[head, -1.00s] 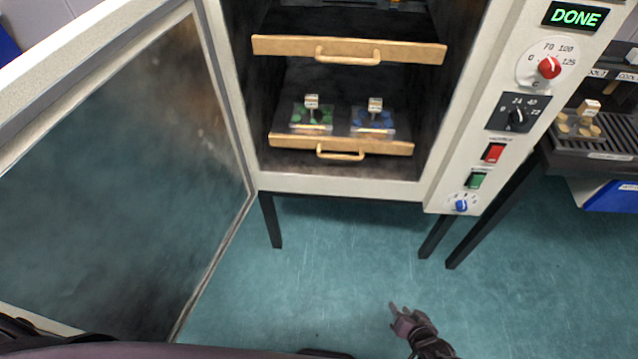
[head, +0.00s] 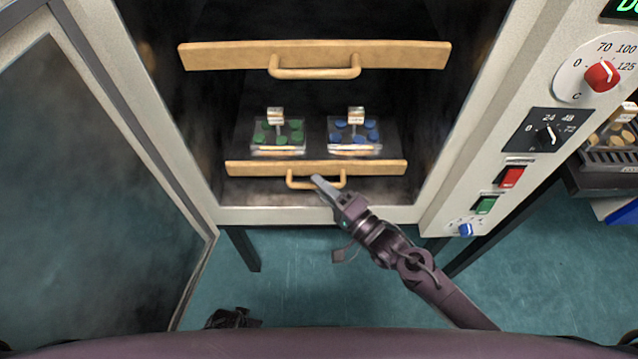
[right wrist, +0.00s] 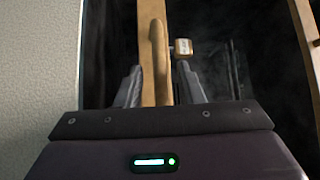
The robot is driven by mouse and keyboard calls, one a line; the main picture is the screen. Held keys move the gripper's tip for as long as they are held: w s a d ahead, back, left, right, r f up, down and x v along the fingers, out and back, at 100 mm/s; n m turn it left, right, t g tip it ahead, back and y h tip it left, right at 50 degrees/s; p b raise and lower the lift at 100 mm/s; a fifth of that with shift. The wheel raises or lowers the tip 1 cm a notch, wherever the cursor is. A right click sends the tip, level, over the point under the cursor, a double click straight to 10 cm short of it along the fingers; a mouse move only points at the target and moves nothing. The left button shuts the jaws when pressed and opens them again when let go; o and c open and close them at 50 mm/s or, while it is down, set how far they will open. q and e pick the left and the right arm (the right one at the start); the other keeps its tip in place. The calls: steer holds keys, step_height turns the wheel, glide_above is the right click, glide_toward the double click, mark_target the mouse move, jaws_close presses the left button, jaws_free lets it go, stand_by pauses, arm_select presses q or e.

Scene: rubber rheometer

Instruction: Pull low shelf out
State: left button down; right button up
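The low shelf (head: 385,168) has a wooden front bar with a looped wooden handle (head: 300,184) and sits inside the open cabinet. My right gripper (head: 320,182) is at this handle. In the right wrist view its two fingers (right wrist: 160,88) are apart, with the handle (right wrist: 158,50) between them; I see no firm contact. Two clear sample holders, one with green discs (head: 262,148) and one with blue discs (head: 368,148), stand on the shelf. A dark shape at the bottom edge may be my left gripper (head: 232,318); its fingers cannot be made out.
An upper shelf (head: 215,55) with its own handle is above. The cabinet door (head: 90,190) is swung open at left. A control panel (head: 505,150) with knobs and buttons is at right. The floor (head: 300,280) before the cabinet is clear.

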steer(key=shift+w+a+r, duration=0.1)
steer(key=shift+w+a, duration=0.25)
steer(key=shift+c, duration=0.2)
jaws_close()
